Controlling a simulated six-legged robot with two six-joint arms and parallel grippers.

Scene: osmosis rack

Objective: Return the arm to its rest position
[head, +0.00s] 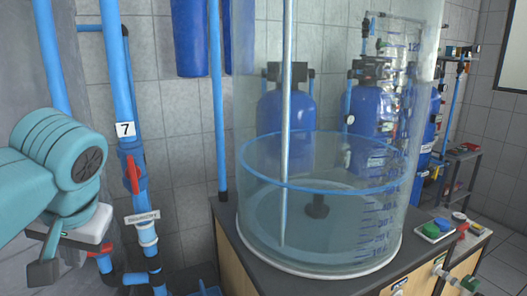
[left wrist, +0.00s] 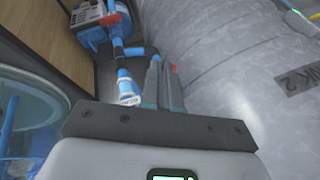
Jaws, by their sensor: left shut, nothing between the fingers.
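My left arm comes in from the left in the head view, with its teal wrist in front of the grey wall. My left gripper (head: 42,272) hangs below the wrist at the lower left. In the left wrist view its two fingers (left wrist: 161,82) are together, with nothing between them. The gripper is beside the blue pipe with the red-handled valve (head: 133,172) and a tag marked 7. Part of the lower pipework is hidden behind it. My right gripper is not in view.
A large clear tank (head: 318,215) of water stands on a dark-topped cabinet (head: 225,215) at centre. Blue vessels (head: 372,115) stand behind it. In the left wrist view, a blue pump (left wrist: 92,25) is near the top.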

